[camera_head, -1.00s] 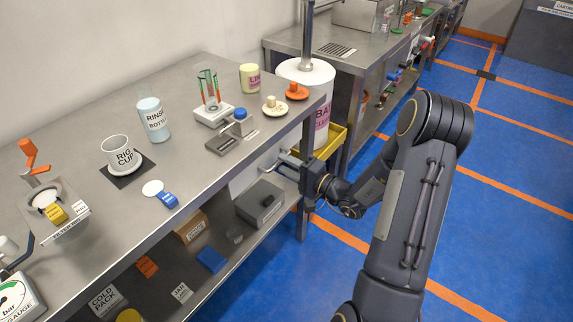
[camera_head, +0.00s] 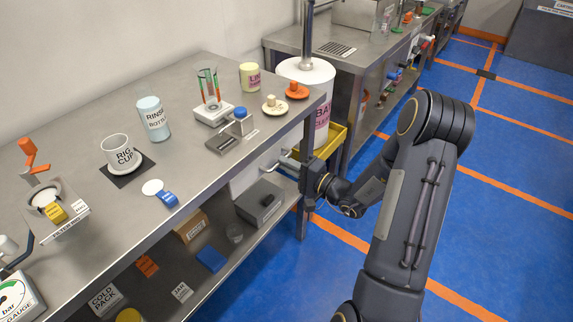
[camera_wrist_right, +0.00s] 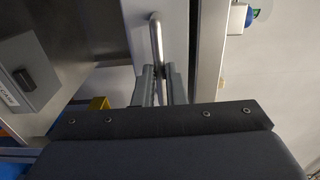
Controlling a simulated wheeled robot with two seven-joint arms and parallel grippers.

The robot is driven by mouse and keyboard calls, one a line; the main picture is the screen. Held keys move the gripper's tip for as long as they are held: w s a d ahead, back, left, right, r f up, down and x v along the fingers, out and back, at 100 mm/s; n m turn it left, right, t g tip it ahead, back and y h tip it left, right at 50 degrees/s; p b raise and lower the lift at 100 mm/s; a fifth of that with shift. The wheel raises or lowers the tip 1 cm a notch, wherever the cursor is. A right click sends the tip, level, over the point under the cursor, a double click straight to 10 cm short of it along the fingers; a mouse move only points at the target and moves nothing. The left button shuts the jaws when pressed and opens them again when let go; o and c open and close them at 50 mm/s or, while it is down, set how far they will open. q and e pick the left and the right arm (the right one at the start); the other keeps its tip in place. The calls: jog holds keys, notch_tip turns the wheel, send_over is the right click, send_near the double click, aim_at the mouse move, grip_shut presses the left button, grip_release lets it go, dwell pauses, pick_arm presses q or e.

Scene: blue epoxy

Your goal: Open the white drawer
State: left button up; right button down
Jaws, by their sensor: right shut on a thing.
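The white drawer (camera_head: 244,180) sits under the bench top, toward its right end, and its front is partly hidden by the bench edge and my gripper. In the right wrist view its pale front (camera_wrist_right: 176,22) carries a metal bar handle (camera_wrist_right: 156,36). My right gripper (camera_head: 287,164) is at the drawer front. Its fingers (camera_wrist_right: 161,78) are shut on the handle, one on each side of the bar. How far the drawer stands out is hard to tell. My left gripper is not in view.
A grey box (camera_head: 260,203) lies on the lower shelf below the drawer, close to my gripper. A bench leg (camera_head: 304,205) stands beside my gripper. A yellow tray (camera_head: 335,137) and white barrel (camera_head: 302,75) are behind. Blue floor to the right is clear.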

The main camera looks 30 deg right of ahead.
jog(key=b+v, duration=0.6)
jog(key=v, duration=1.3)
jog(key=shift+a, duration=0.15)
jog(key=c, duration=1.5)
grip_release()
jog(key=v, duration=0.7)
jog(key=shift+s+b, duration=0.35)
